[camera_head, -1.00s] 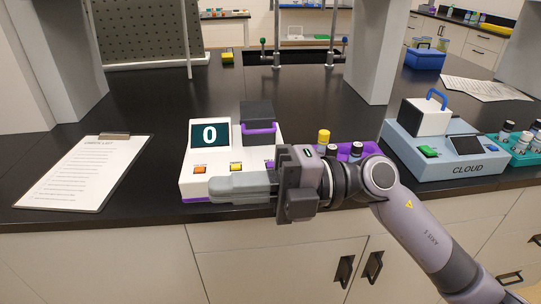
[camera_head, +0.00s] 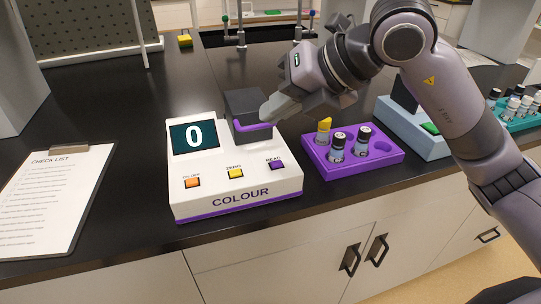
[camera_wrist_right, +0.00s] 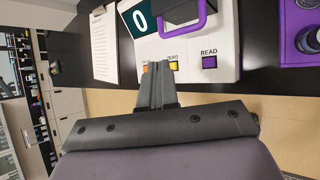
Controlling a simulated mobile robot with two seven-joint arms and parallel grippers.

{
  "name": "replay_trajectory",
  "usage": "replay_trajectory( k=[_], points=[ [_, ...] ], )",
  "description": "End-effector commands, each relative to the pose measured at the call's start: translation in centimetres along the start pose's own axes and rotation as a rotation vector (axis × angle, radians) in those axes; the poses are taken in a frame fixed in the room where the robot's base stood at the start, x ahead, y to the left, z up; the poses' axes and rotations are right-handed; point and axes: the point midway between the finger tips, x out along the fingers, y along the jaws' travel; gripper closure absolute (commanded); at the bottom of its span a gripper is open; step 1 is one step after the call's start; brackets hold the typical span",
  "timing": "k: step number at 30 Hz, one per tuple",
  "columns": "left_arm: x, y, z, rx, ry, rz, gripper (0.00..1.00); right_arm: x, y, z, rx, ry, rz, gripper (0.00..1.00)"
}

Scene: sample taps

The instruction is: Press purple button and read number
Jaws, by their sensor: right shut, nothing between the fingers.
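The white meter marked COLOUR (camera_head: 238,196) stands on the dark bench. Its dark display (camera_head: 194,137) shows 0. The purple READ button (camera_head: 277,164) is at the right end of its button row, uncovered, and also shows in the right wrist view (camera_wrist_right: 209,62). The yellow ZERO button (camera_head: 235,173) and an orange button (camera_head: 192,182) are to its left. My right gripper (camera_head: 268,113) is shut and empty, beside the meter's dark lid (camera_head: 247,104) with a purple handle, above and behind the READ button. Whether it touches the lid is unclear. My left gripper is out of view.
A purple rack (camera_head: 320,160) with several vials stands right of the meter. A blue-grey device (camera_head: 400,122) is beyond it, partly behind my right arm. A clipboard (camera_head: 62,200) lies at the left. The bench's front edge runs close before the meter.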

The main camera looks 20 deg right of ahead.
Motion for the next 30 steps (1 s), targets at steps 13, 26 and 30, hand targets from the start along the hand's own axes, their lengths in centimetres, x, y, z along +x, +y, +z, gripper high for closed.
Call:
replay_trajectory(
  k=[13,26,30],
  points=[
    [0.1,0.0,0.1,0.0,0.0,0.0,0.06,-1.1,-0.8,1.4,0.007,-0.068,-0.075,1.0],
    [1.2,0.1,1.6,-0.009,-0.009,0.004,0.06,0.8,-2.3,0.1,0.007,-0.067,-0.073,1.0],
    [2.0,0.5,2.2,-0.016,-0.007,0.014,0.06,2.3,-3.5,-0.9,0.008,-0.065,-0.073,1.0]
  ],
)
